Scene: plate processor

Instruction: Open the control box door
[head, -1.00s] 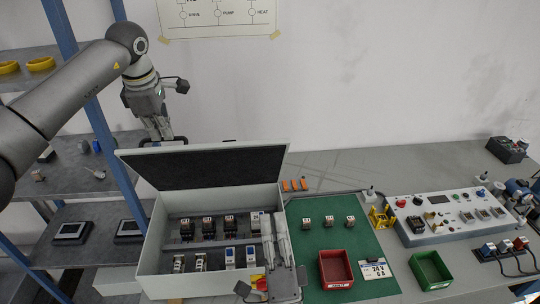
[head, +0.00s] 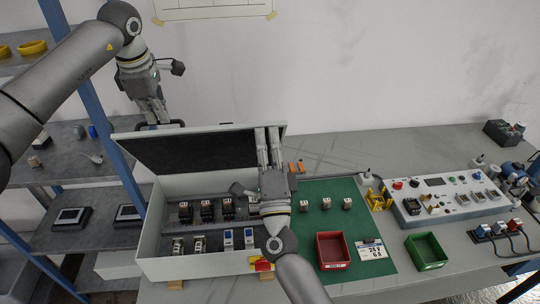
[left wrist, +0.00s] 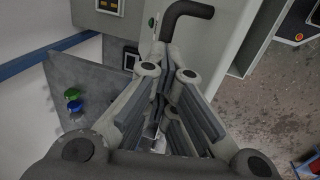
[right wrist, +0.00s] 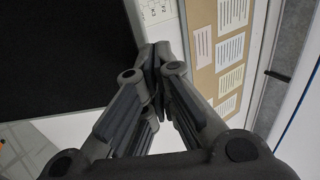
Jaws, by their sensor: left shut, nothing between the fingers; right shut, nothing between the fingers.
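The control box (head: 149,242) is a light grey case on the bench, with its door (head: 190,150) raised at the back, dark inner face showing. Relays and breakers stand in rows inside. My left gripper (head: 158,121) is shut and empty behind the door's left top edge, near a dark handle. The left wrist view shows that handle (left wrist: 190,10) just beyond the fingers (left wrist: 166,50). My right gripper (head: 266,131) is shut and empty, its fingers reaching up in front of the door's right end. In the right wrist view the dark door lining (right wrist: 60,55) lies left of the fingers (right wrist: 155,55).
A green mat (head: 320,222) with several relays, a red bin (head: 332,250) and a label card (head: 371,250) lie right of the box. A green bin (head: 426,250) and control panel (head: 450,200) are further right. A shelf with blue posts (head: 95,120) stands left.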

